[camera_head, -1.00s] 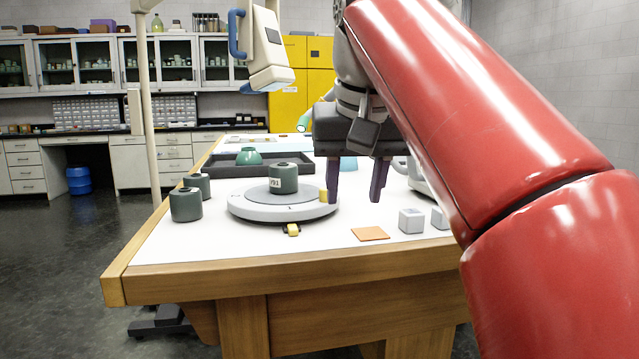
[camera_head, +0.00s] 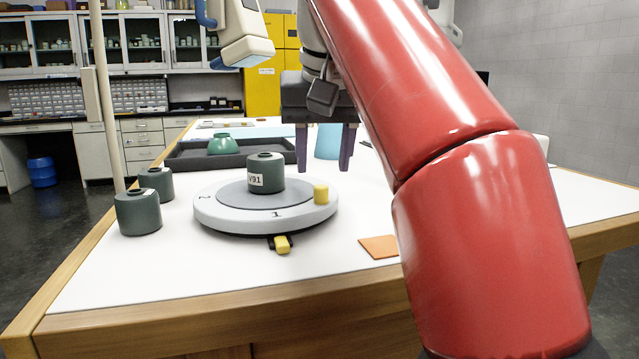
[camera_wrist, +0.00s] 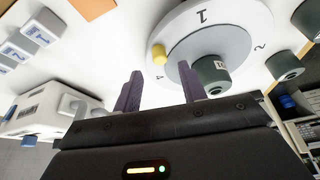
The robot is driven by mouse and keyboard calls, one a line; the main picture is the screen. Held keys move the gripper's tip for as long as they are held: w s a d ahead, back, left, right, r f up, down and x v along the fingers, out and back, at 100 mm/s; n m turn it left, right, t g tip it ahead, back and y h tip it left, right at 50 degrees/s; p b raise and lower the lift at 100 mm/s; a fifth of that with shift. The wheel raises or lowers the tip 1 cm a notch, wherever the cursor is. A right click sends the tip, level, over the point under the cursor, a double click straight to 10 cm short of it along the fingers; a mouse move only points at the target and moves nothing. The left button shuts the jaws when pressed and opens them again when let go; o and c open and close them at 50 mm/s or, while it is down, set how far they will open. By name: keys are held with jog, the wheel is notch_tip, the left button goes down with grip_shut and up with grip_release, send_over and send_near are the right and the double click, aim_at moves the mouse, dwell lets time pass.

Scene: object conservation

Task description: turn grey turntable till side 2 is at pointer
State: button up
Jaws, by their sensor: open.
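The grey turntable (camera_head: 215,212) stands on the white table top, with a dark green jar labelled V31 (camera_head: 266,178) on it. The mark 1 on its rim faces the front, near the yellow pointer (camera_head: 282,244); the mark 2 is at the left. A yellow peg (camera_head: 321,192) stands on the rim at the right. In the wrist view the turntable (camera_wrist: 232,15) also shows the mark 4 near the peg (camera_wrist: 158,54). My gripper (camera_head: 326,168) is open and empty, with fingers pointing down, behind and right of the turntable.
Two dark green jars (camera_head: 138,213) stand left of the turntable. An orange square (camera_head: 379,247) lies at the right front. Grey numbered blocks (camera_wrist: 38,32) show in the wrist view.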

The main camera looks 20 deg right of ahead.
aim_at(322, 188)
jog(key=b+x, duration=0.1)
jog(key=x, duration=0.3)
jog(key=shift+w+f+b, duration=0.1)
jog(key=shift+f+b, duration=0.2)
jog(key=shift+f, duration=0.05)
jog(key=shift+c, duration=0.2)
grip_shut()
